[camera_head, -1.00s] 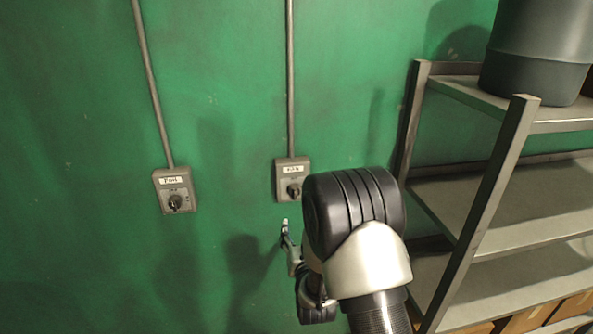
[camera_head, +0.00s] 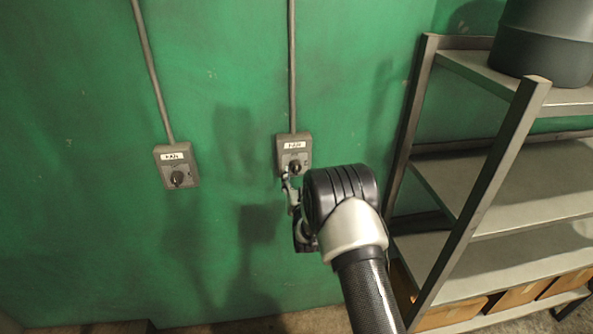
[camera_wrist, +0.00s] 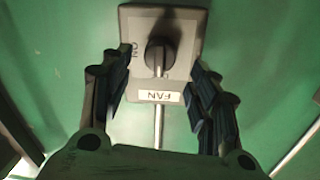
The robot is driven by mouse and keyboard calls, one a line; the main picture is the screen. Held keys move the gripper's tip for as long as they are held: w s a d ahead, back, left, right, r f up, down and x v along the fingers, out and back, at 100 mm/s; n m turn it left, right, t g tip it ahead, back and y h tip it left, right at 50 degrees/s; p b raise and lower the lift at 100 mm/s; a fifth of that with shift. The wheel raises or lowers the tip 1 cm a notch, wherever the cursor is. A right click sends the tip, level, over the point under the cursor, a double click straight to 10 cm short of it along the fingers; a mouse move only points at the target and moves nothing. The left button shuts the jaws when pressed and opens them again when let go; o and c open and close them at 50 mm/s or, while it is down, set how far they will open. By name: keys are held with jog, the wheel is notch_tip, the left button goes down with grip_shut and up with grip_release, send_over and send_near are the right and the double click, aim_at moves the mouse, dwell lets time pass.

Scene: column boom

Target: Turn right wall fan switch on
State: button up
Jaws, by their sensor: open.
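The right wall fan switch (camera_head: 292,143) is a grey box on the green wall with a white "FAN" label and a dark round knob (camera_head: 295,167). In the wrist view the switch box (camera_wrist: 183,20) appears upside down, with its knob (camera_wrist: 160,55) near the centre and "ON" lettering to the left of the knob. The knob's ridge looks roughly vertical there. My gripper (camera_head: 288,184) is just below the knob in the head view. In the wrist view my gripper (camera_wrist: 158,62) is open and empty, its fingers to either side of the knob. Contact cannot be told.
A second fan switch (camera_head: 177,170) is on the wall to the left. A conduit (camera_head: 292,70) rises from the right switch. A metal shelf rack (camera_head: 490,195) stands close on the right, with a dark bin (camera_head: 543,45) on top and cardboard boxes (camera_head: 520,294) below.

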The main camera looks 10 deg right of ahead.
aim_at(296, 170)
jog(key=shift+w+d, duration=0.15)
jog(key=shift+w, duration=2)
jog(key=shift+c, duration=0.6)
jog(key=c, duration=0.9)
